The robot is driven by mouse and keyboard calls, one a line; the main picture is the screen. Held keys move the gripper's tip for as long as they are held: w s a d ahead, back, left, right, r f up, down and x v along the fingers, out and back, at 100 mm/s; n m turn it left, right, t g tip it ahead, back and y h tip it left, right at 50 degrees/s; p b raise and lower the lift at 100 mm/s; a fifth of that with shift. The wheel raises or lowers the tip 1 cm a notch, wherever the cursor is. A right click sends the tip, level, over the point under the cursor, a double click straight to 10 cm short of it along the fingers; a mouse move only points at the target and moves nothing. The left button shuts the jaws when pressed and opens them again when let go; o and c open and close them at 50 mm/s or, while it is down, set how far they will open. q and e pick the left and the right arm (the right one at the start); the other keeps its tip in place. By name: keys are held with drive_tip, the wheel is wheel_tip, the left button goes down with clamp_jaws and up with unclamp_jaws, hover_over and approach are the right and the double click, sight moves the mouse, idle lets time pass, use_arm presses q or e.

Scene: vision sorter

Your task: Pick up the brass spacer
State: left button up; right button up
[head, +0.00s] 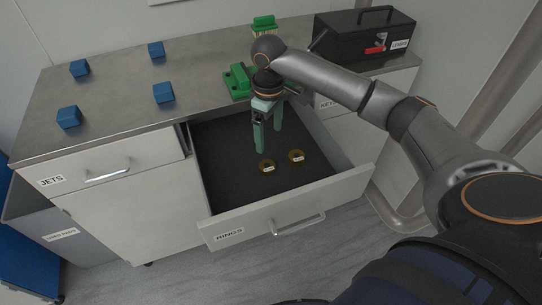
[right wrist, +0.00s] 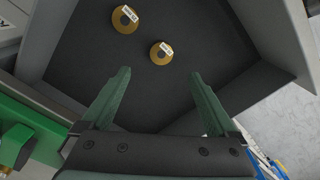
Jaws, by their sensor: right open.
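Two brass-coloured rings with small white labels lie flat on the dark floor of the open drawer, one on the left (head: 266,170) and one on the right (head: 293,159). Both also show in the right wrist view, one nearer the fingers (right wrist: 155,56) and one farther off (right wrist: 119,25). I cannot read their labels, so I cannot tell which is the brass spacer. My right gripper (head: 268,138) points down into the drawer, behind the rings. Its green fingers are spread with nothing between them, apart from both rings. My left gripper is out of view.
The open drawer (head: 208,192) is labelled RINGS, and its walls surround the gripper. A closed drawer labelled JETS (head: 138,153) is to the left. A green block (head: 238,82), several blue blocks (head: 163,94) and a black toolbox (head: 350,48) stand on the worktop.

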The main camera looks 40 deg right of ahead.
hover_over(267, 165)
drive_tip(key=f, duration=0.6)
drive_tip(key=shift+s+d+f+b, duration=0.15)
drive_tip(key=shift+s+f+b, duration=0.1)
drive_tip(key=shift+b, duration=0.1)
drive_tip(key=shift+w+a+f+b, duration=0.1)
drive_tip(key=shift+f+b, duration=0.05)
drive_tip(key=shift+f, duration=1.25)
drive_tip(key=shift+w+a+f+b, duration=0.1)
drive_tip(key=shift+f+b, duration=0.05)
drive_tip(key=shift+f, duration=1.2)
drive_tip(key=shift+r, duration=0.1)
clamp_jaws()
